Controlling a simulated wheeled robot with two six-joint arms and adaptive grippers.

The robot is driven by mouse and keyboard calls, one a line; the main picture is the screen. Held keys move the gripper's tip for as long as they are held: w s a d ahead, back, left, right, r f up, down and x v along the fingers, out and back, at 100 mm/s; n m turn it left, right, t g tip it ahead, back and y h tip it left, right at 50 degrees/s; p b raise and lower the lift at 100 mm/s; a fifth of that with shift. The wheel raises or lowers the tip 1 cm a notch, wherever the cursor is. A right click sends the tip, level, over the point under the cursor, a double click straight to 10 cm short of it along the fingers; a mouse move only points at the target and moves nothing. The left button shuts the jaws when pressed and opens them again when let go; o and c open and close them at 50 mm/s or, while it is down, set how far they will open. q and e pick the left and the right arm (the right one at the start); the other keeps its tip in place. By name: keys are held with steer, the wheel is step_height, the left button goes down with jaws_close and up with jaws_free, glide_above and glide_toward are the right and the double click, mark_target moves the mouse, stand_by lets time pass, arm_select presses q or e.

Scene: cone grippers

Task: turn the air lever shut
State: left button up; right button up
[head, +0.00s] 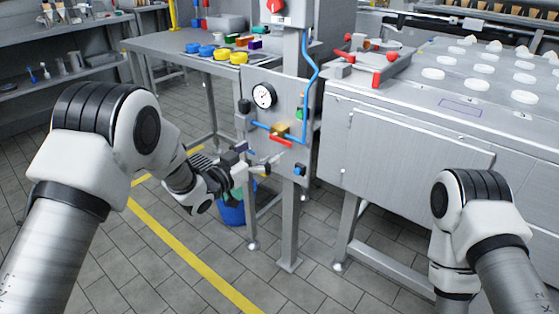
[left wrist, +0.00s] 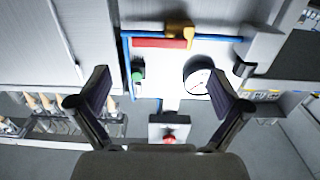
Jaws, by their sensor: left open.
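The air lever (head: 281,140) is a red bar on a brass valve (head: 281,129) in a blue pipe on the grey panel. In the left wrist view the lever (left wrist: 160,43) lies along the blue pipe, with the brass valve (left wrist: 179,36) at its right end. My left gripper (head: 254,159) is in front of the panel, just below and left of the lever. It is open and empty; in the left wrist view its dark finger pads (left wrist: 161,94) are wide apart, with the lever beyond them. My right gripper is out of view.
A pressure gauge (head: 264,96) sits above the lever, with a green button (head: 301,113) to the right and a blue knob (head: 299,170) below. A blue bin (head: 231,210) is on the floor under my gripper. A steel machine (head: 405,140) stands right of the panel.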

mark_target(279, 139)
arm_select(q)
steer(key=b+x, duration=0.1)
steer(key=x, duration=0.5)
steer(key=shift+w+d+r, duration=0.1)
steer(key=shift+w+d, duration=0.15)
steer(key=shift+w+d+r, duration=0.15)
steer(key=shift+w, duration=0.05)
steer(key=c, duration=1)
